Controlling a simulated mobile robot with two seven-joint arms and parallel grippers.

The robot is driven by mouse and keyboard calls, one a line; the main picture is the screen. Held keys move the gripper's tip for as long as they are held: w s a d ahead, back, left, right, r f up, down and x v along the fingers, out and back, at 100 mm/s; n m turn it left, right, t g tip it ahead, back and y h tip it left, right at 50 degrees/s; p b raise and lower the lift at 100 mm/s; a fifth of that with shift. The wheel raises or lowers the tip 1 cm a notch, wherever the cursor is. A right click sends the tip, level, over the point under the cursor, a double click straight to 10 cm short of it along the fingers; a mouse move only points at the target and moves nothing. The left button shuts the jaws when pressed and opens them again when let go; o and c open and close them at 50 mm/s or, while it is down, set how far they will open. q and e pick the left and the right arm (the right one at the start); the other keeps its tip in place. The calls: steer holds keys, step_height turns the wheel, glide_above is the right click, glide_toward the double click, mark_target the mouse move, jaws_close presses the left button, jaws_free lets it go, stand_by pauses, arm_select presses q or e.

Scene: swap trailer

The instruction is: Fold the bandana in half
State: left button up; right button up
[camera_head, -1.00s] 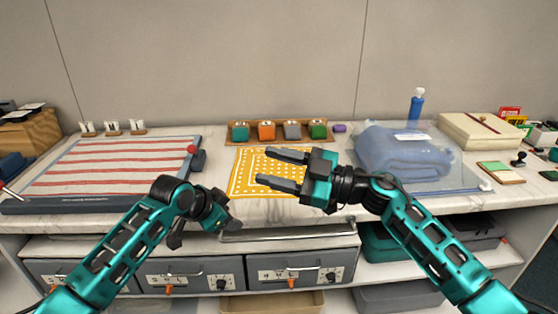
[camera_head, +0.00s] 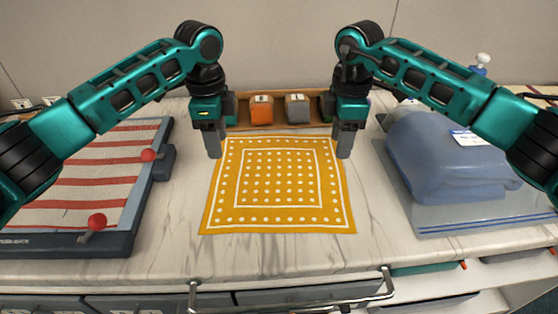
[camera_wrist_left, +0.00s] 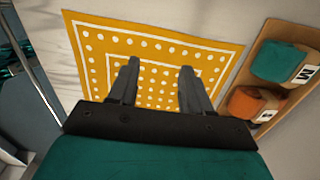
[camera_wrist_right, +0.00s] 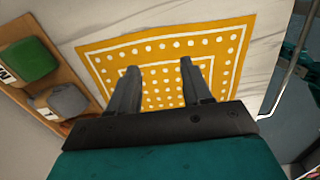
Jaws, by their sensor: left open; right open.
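The yellow bandana (camera_head: 278,215) with white dots and white border lines lies flat and spread out on the marble counter. My left gripper (camera_head: 214,155) points down at its far left corner, and my right gripper (camera_head: 344,155) points down at its far right corner. Both are open and empty. In the left wrist view the bandana (camera_wrist_left: 110,40) shows beyond and between the open fingers (camera_wrist_left: 157,75). In the right wrist view the bandana (camera_wrist_right: 215,45) also shows beyond the open fingers (camera_wrist_right: 158,75). I cannot tell whether the fingertips touch the cloth.
A wooden rack with an orange block (camera_head: 261,110) and a grey block (camera_head: 297,109) stands behind the bandana. A striped board (camera_head: 80,180) with red knobs lies left. A folded blue cloth bundle (camera_head: 450,160) sits right on a tray. The counter in front of the bandana is clear.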

mark_target(223, 176)
arm_select(q)
steer(key=f, duration=0.6)
steer(key=shift+s+f, duration=0.2)
steer(key=shift+f, duration=0.2)
arm_select(e)
steer(key=f, duration=0.6)
steer(key=shift+s+f, duration=0.2)
steer(key=shift+f, duration=0.15)
arm_select(q)
steer(key=shift+f, duration=0.45)
arm_select(e)
steer(key=shift+f, duration=0.5)
arm_select(q)
steer(key=shift+f, duration=0.1)
steer(key=shift+f, duration=0.15)
arm_select(e)
steer(key=shift+f, duration=0.2)
steer(key=shift+r, duration=0.1)
arm_select(q)
jaws_close()
arm_select(e)
jaws_close()
